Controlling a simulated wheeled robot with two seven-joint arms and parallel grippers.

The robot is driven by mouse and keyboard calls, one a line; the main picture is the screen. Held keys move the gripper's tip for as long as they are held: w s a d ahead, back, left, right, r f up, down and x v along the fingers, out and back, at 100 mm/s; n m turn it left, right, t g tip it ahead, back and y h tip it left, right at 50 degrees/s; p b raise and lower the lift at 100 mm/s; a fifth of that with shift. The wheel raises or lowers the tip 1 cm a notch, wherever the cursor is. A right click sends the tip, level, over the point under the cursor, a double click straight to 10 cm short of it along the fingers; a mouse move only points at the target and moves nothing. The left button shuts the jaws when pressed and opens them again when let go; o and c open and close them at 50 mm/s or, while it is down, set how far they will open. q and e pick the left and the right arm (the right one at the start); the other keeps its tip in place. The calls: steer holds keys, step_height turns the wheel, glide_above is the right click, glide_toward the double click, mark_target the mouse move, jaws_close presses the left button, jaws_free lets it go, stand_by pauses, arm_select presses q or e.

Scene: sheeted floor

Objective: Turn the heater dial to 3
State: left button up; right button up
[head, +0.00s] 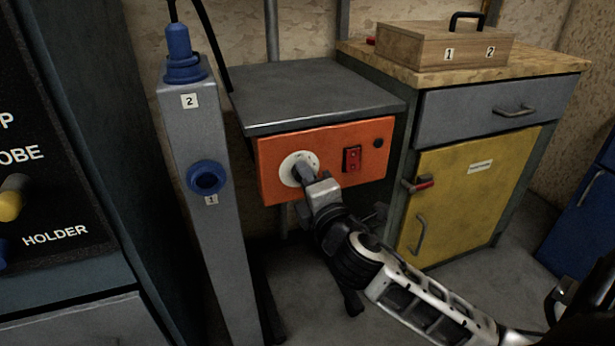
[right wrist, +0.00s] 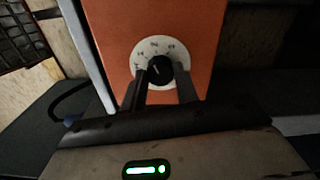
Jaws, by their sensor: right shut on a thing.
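The heater's orange front panel (head: 335,180) is under a grey top. A round white dial plate (head: 292,160) with a dark knob is on its left part. My right gripper (head: 305,176) reaches the panel from the lower right and is shut on the knob. In the right wrist view, the black heater dial (right wrist: 158,70) sits between the two fingers of my right gripper (right wrist: 162,88). The white ring (right wrist: 148,47) around it carries numbers too small to read surely. The pointer's exact setting cannot be told. My left gripper is not in view.
A red switch (head: 352,159) and a black button (head: 378,143) are right of the dial. A grey post (head: 205,235) with blue sockets stands left. A cabinet with a yellow door (head: 455,190) stands right, bearing a wooden box (head: 425,47).

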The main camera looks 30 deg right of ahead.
arm_select(q)
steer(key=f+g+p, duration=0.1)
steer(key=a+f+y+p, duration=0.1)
steer(key=p, duration=0.1)
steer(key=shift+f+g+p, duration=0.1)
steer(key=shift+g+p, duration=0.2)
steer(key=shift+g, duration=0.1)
arm_select(e)
steer(key=m, duration=1)
steer(key=shift+m, duration=0.4)
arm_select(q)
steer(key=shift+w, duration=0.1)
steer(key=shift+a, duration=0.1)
arm_select(e)
steer(key=o, duration=1)
steer(key=shift+s, duration=0.1)
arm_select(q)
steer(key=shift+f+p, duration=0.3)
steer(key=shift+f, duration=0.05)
arm_select(e)
steer(key=v, duration=0.7)
steer(key=shift+s, duration=0.15)
